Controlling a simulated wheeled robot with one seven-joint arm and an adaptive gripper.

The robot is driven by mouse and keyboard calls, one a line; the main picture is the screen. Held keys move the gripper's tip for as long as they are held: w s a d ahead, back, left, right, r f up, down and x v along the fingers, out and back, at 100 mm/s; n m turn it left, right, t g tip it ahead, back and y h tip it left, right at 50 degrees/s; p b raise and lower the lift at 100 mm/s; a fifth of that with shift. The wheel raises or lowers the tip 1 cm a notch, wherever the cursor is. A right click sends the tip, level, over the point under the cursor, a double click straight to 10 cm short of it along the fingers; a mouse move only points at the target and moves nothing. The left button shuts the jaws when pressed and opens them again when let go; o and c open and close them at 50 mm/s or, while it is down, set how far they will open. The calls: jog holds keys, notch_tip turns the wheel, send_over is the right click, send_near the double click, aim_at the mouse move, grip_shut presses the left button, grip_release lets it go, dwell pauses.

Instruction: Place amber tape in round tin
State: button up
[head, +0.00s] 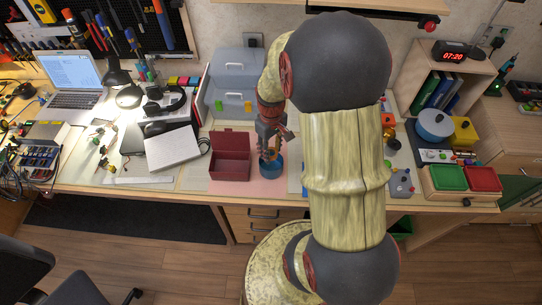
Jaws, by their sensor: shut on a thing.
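The round tin appears as a small blue round container (271,168) on the pink mat, just right of a dark red open box. My gripper (268,153) points down right over the tin, with its fingertips at or just inside the rim. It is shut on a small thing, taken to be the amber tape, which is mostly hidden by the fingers. I cannot tell whether that thing touches the tin's floor. My arm hides the desk to the right of the tin.
The dark red box (230,160) stands close to the left of the tin. A laptop (71,76), lamp and silver case (173,148) lie further left. Green and red trays (482,178) and a blue pot (434,123) are at right.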

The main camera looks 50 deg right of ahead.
jog(key=shift+w+f+b, duration=0.15)
jog(key=shift+f+b, duration=0.25)
jog(key=shift+f, duration=1.35)
jog(key=shift+f, duration=0.1)
jog(key=shift+f, duration=0.5)
jog(key=o, duration=1)
jog(key=shift+c, duration=0.2)
